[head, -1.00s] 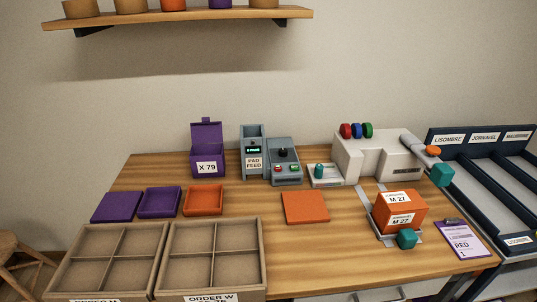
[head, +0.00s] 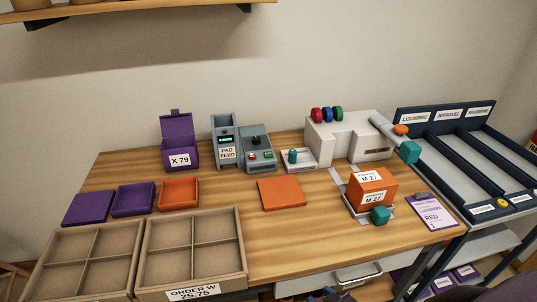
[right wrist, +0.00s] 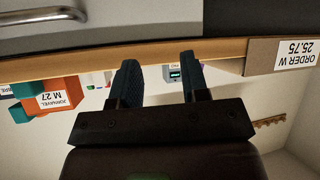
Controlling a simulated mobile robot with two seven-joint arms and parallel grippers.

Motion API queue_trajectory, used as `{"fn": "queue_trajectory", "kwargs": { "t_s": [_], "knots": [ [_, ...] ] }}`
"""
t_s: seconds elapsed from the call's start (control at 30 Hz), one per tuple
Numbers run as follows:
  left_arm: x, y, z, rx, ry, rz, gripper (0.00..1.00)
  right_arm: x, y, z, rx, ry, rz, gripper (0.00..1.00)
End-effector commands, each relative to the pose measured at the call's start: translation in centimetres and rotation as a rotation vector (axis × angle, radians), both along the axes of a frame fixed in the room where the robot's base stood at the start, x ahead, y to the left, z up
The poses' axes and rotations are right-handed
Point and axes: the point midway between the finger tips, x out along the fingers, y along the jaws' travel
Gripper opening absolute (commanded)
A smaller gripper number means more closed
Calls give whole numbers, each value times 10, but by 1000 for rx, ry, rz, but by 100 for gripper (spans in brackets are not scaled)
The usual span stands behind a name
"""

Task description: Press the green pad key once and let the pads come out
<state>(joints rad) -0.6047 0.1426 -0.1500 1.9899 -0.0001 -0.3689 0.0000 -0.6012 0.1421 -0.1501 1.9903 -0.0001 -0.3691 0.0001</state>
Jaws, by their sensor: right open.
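The grey pad feed (head: 226,153) stands at the back of the table, with a lit green display and a "PAD FEED" label. Beside it, a grey control box (head: 258,146) carries a black knob, a red key (head: 252,157) and the green key (head: 268,154). No loose pads show by the feed. My right gripper (right wrist: 158,62) is open and empty in its wrist view, which is upside down. It is low by the table's front edge, well away from the keys. The feed's display also shows there, between the fingers (right wrist: 174,72). My left gripper is not in view.
An orange box labelled M 27 (head: 373,183) sits in a holder at right, by a white press (head: 340,140). Two divided cardboard trays stand front left. A purple box (head: 180,150) stands left of the feed.

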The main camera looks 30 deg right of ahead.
Motion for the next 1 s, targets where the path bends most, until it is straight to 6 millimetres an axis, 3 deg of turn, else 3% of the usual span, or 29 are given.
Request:
{"fn": "queue_trajectory", "kwargs": {
  "t_s": [0.03, 0.27, 1.0],
  "knots": [
    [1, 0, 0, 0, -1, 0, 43, 0, 0, 0, 0, 0, 0, 34],
    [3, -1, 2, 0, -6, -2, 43, 0, 0, 0, 0, -1, 0, 0],
    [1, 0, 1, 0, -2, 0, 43, 0, 0, 0, 0, -1, 0, 0]
  ]
}}
